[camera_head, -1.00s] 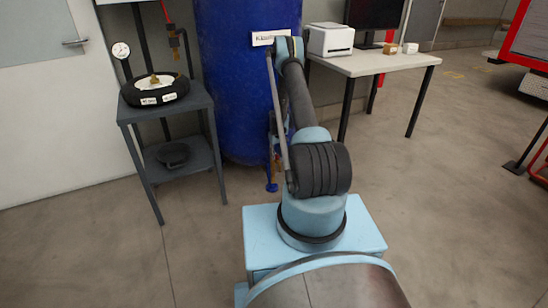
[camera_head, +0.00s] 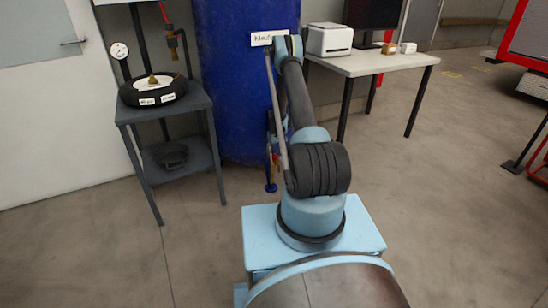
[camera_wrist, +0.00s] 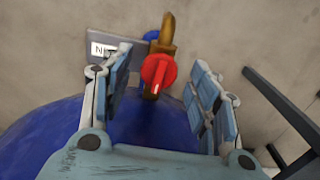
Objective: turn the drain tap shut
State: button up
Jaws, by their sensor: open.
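The drain tap has a red handle (camera_wrist: 158,72), seen in the wrist view between my gripper's fingers. It sits on a brass fitting (camera_wrist: 166,34) near the blue tank (camera_wrist: 50,135). My gripper (camera_wrist: 160,78) is open, one finger on each side of the handle, with a visible gap on both sides. Whether the pads are level with the handle in depth, I cannot tell. In the head view the tank (camera_head: 232,90) stands behind my arm, which hides my gripper and most of the tap area.
A grey label plate (camera_wrist: 100,46) is beside the left finger. A dark table leg (camera_wrist: 282,108) is to the right. In the head view a grey stand (camera_head: 205,103) holding a tyre (camera_head: 172,97) is left of the tank, and a white table (camera_head: 395,64) with a printer (camera_head: 329,40) is right.

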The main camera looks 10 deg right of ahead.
notch_tip(320, 180, up, 11)
jog(key=shift+r, duration=0.2)
dwell(0.4)
